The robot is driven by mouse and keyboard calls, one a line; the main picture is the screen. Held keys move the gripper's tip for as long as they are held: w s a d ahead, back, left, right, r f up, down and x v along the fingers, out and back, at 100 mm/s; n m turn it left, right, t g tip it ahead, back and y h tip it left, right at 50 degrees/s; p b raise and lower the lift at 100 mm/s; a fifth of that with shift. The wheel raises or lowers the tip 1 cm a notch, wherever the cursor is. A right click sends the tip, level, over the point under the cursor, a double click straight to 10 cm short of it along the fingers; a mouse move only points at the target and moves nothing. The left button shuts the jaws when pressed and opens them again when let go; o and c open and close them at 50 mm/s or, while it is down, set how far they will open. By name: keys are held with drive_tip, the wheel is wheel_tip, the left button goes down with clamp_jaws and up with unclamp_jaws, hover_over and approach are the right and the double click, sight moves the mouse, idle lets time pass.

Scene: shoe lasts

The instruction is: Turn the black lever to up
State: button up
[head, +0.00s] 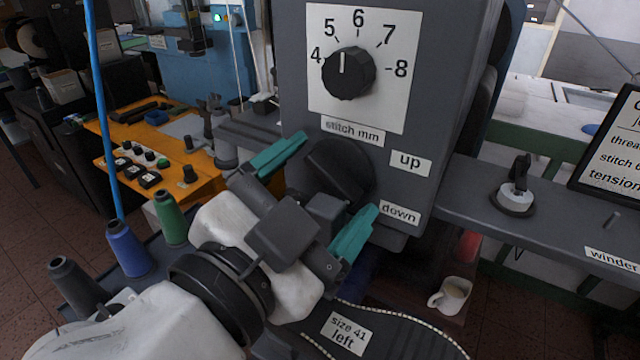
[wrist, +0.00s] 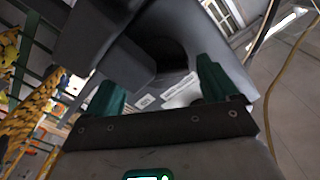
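The black lever (head: 338,165) is on the face of the grey machine head (head: 450,95), under the stitch dial. Its round dark part shows behind my gripper; the rest is partly hidden, so I cannot tell which label it points to. The "up" label (head: 410,162) is to its right, and the "down" label (head: 399,212) is lower right. My gripper (head: 338,173) is open, with its teal fingers spread on either side of the lever. The wrist view shows both fingers apart (wrist: 158,82) and a dark part beyond them; contact cannot be made out.
The stitch dial (head: 348,74) is above the lever. A grey arm of the machine with a small black switch (head: 515,190) extends right. Thread spools (head: 128,248) stand at left. A white mug (head: 450,294) and a "size 41 left" piece (head: 347,333) are below.

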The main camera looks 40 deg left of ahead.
drive_tip(key=c, duration=0.9)
